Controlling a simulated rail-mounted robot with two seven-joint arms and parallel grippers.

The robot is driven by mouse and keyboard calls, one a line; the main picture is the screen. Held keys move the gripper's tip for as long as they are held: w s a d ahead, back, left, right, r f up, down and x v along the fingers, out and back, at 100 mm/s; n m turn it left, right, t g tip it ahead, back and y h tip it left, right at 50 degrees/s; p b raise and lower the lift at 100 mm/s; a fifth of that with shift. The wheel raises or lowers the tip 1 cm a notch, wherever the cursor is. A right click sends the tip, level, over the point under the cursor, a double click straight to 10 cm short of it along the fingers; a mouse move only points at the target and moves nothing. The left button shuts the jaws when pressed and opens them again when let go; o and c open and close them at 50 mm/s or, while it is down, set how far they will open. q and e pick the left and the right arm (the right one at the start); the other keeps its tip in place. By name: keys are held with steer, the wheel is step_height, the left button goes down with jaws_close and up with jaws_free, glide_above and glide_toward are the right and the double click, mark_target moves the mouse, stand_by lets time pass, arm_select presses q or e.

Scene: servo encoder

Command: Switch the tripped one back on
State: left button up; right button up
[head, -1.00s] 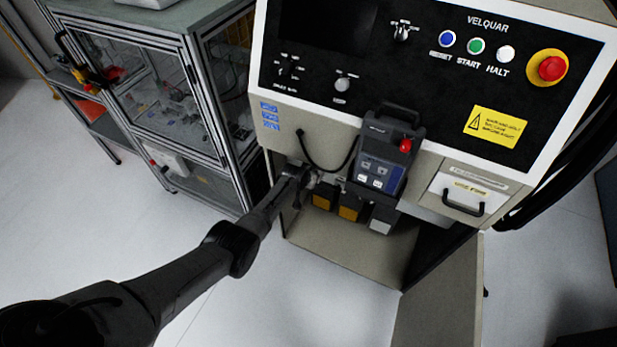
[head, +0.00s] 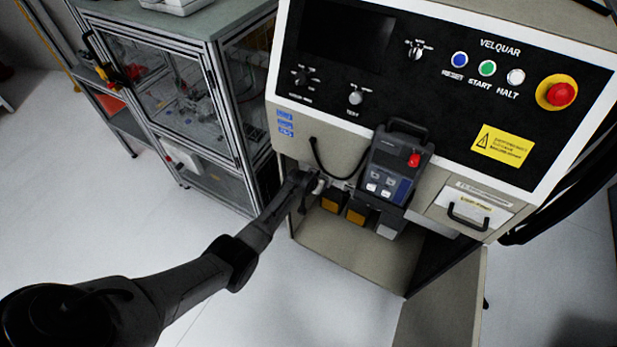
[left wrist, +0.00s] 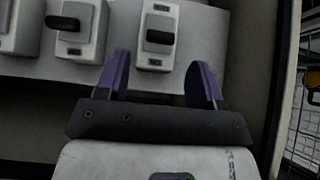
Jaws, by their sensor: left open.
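In the left wrist view a row of white switch units crosses the top. The middle unit (left wrist: 88,40) has a black lever (left wrist: 62,22) lying toward the left. The right unit (left wrist: 155,62) has a black lever (left wrist: 159,37) lying across its middle. A third unit (left wrist: 20,25) is cut off at the left edge. My left gripper (left wrist: 160,65) is open and empty, its purple fingers short of the right unit and roughly either side of it. In the head view the left gripper (head: 310,186) reaches into the machine's open lower compartment; the switches are hidden there.
A handheld pendant (head: 392,170) with a red button hangs on the machine front, right of the gripper, and a black cable (head: 325,165) loops beside it. Orange-fronted blocks (head: 356,212) sit below. An open door (head: 440,300) stands at lower right. A glass-fronted cabinet (head: 185,100) stands left.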

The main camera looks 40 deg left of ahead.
arm_select(q)
steer(key=p+v, duration=0.3)
steer(key=v, duration=0.6)
stand_by(0.4)
